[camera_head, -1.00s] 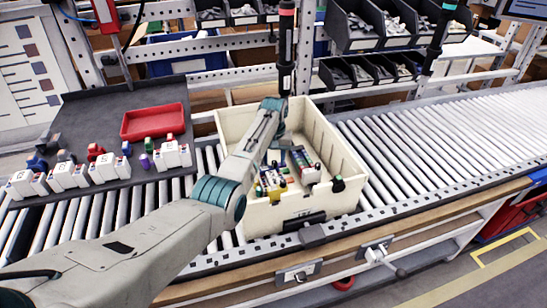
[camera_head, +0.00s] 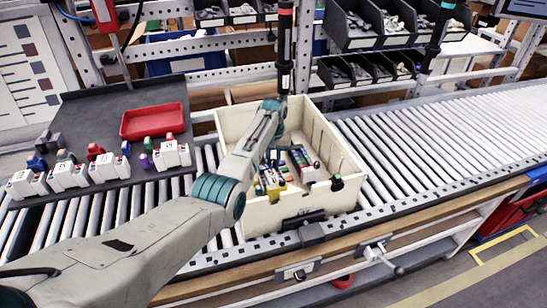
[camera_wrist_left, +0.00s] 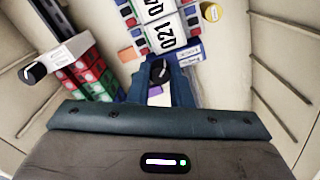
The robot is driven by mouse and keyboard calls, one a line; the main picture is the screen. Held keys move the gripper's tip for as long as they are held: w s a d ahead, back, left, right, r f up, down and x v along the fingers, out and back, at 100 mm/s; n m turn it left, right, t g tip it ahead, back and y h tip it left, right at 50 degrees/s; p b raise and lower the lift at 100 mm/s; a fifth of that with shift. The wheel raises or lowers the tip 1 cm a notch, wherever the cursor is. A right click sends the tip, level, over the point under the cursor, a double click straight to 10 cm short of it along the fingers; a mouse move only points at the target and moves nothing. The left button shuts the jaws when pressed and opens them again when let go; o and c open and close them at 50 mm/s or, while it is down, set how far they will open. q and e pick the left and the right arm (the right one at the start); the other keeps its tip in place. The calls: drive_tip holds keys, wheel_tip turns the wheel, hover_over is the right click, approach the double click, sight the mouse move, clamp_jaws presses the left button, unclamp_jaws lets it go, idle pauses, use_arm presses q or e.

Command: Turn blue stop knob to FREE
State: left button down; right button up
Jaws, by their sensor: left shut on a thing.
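In the left wrist view, a dark round knob (camera_wrist_left: 159,72) with a pale pointer line sits between the fingers of my left gripper (camera_wrist_left: 165,80). A small blue-and-white label (camera_wrist_left: 188,53) is just beyond it. The label's words and the pointer's setting are too small to read. The fingers are shut on the knob. In the head view, my left gripper (camera_head: 274,152) reaches down into the cream tote (camera_head: 345,150), and my arm hides most of the knob area. My right gripper does not show.
Numbered white modules (camera_wrist_left: 165,32) with coloured parts lie beside the knob. Another black knob (camera_wrist_left: 36,72) on a white bracket is at the left. A black hanging tool (camera_head: 285,60) stands close behind my wrist. A red tray (camera_head: 152,120) lies left of the tote; the rollers to the right are clear.

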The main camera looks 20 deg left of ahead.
use_arm(q)
drive_tip(key=m+p, duration=0.1)
drive_tip(key=m, duration=0.2)
drive_tip(key=shift+r, duration=0.1)
drive_tip(key=m+p, duration=0.1)
drive_tip(key=m, duration=0.3)
drive_tip(key=shift+m+p, duration=0.3)
drive_tip(key=shift+p, duration=0.1)
drive_tip(key=m+p, duration=0.1)
drive_tip(key=m, duration=0.8)
drive_tip(key=shift+m, duration=0.3)
drive_tip(key=c, duration=1.3)
unclamp_jaws()
